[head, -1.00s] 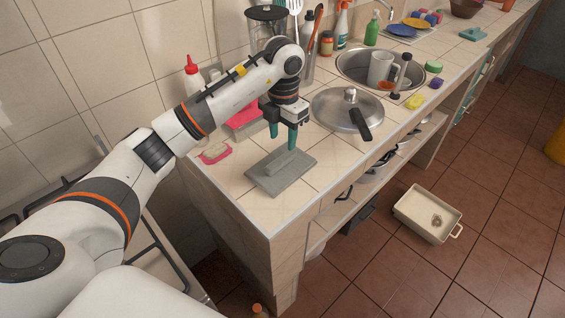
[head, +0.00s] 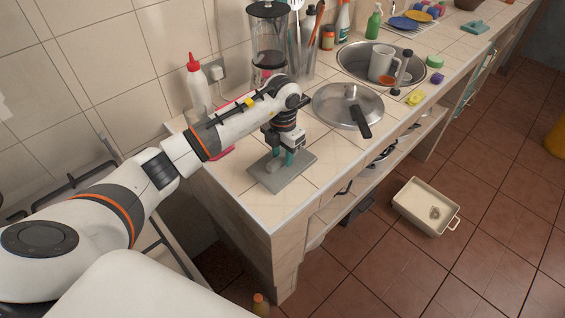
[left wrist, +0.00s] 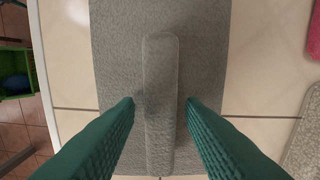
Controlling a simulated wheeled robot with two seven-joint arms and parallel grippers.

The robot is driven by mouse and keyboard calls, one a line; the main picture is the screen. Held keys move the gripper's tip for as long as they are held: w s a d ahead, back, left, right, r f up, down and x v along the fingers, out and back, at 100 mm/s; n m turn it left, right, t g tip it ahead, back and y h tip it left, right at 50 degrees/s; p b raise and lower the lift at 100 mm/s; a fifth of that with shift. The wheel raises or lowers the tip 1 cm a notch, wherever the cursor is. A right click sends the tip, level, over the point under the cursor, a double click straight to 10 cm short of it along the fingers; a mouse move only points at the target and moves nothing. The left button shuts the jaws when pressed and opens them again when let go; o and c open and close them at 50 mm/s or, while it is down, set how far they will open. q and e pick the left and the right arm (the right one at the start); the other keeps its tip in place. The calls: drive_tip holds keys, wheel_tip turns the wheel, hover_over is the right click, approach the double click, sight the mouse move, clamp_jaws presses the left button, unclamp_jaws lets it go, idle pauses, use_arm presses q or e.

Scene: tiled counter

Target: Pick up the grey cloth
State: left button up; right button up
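The grey cloth (head: 296,177) lies flat on the tiled counter near its front left end, with a raised ridge along its middle. It fills the middle of the left wrist view (left wrist: 112,60), where the ridge (left wrist: 160,85) runs lengthwise. My left gripper (head: 282,158) is right over the cloth, pointing down. In the left wrist view its green fingers (left wrist: 160,105) are open, one on each side of the ridge, with a gap to it on both sides. My right gripper is not in view.
A lidded pan (head: 345,104) sits just right of my left gripper. A blender (head: 268,40) and a white bottle with a red cap (head: 197,85) stand behind the arm. The sink (head: 362,62) is farther along. A pale tray (head: 425,207) is on the floor.

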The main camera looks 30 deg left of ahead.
sight(283, 155)
use_arm(q)
drive_tip(key=c, duration=0.6)
clamp_jaws()
wheel_tip(283, 155, up, 9)
drive_tip(key=b, duration=0.2)
drive_tip(key=shift+w+f+b, duration=0.1)
drive_tip(key=shift+b, duration=0.2)
drive_tip(key=shift+r, duration=0.65)
